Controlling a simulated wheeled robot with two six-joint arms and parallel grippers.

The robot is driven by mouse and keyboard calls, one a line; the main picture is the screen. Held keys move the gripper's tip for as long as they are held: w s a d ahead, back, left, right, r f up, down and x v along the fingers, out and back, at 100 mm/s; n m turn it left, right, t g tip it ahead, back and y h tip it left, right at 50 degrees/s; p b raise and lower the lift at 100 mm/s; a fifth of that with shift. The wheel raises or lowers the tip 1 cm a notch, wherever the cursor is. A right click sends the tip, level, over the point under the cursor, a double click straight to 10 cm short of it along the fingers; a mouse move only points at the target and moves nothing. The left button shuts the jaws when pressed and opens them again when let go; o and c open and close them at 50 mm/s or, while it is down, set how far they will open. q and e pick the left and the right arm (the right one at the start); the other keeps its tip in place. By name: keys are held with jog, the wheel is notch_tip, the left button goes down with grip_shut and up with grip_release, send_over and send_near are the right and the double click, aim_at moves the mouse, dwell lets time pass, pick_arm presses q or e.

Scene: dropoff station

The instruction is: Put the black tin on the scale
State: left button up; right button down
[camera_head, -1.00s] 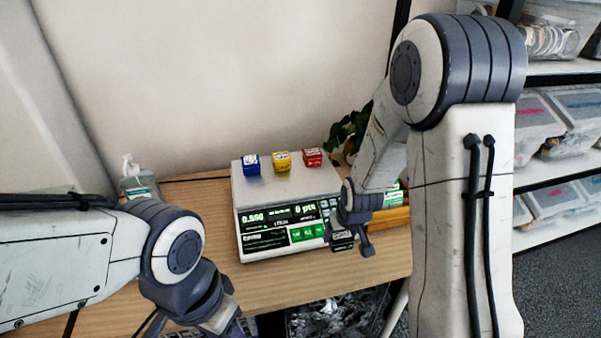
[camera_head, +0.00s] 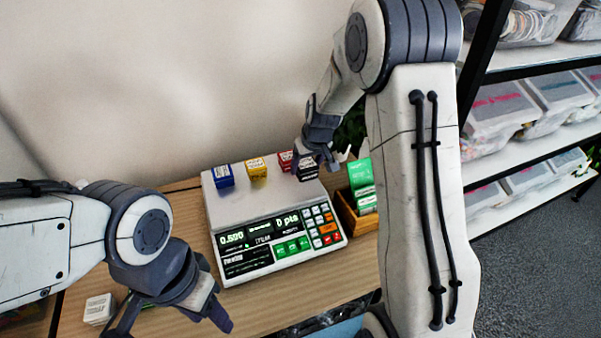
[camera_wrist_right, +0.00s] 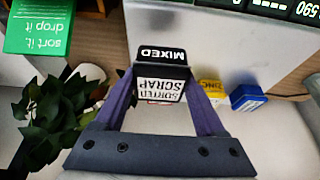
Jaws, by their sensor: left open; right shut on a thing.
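The black tin (camera_head: 308,173) is held in my right gripper (camera_head: 318,164) at the back right of the scale's plate. In the right wrist view the tin (camera_wrist_right: 162,80) sits between both fingers, its labels reading "MIXED" and "SORTED SCRAP". I cannot tell whether it touches the plate. The scale (camera_head: 236,204) stands on the table with its lit display facing me. A blue tin (camera_head: 223,176), a yellow tin (camera_head: 257,168) and a red tin (camera_head: 286,161) stand in a row on its plate; the red one is close to the black tin. My left gripper (camera_head: 172,326) is open and empty in front.
A wooden tray (camera_head: 352,218) with green cards (camera_head: 361,186) stands right of the scale. A white box (camera_head: 99,309) lies on the table (camera_head: 175,262) near my left arm. A plant (camera_wrist_right: 48,122) is behind. Shelves with bins (camera_head: 500,118) stand at the right.

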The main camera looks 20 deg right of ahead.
aim_at(300, 186)
jog(key=shift+w+a+f, duration=0.3)
jog(key=shift+w+f, duration=0.1)
jog(key=shift+w, duration=0.15)
jog(key=shift+w+a+f, duration=0.25)
jog(key=shift+w+f, duration=0.15)
jog(key=shift+w, duration=0.15)
jog(key=shift+f, duration=1.9)
jog(key=shift+f, duration=0.2)
grip_release()
jog(key=shift+s, duration=0.1)
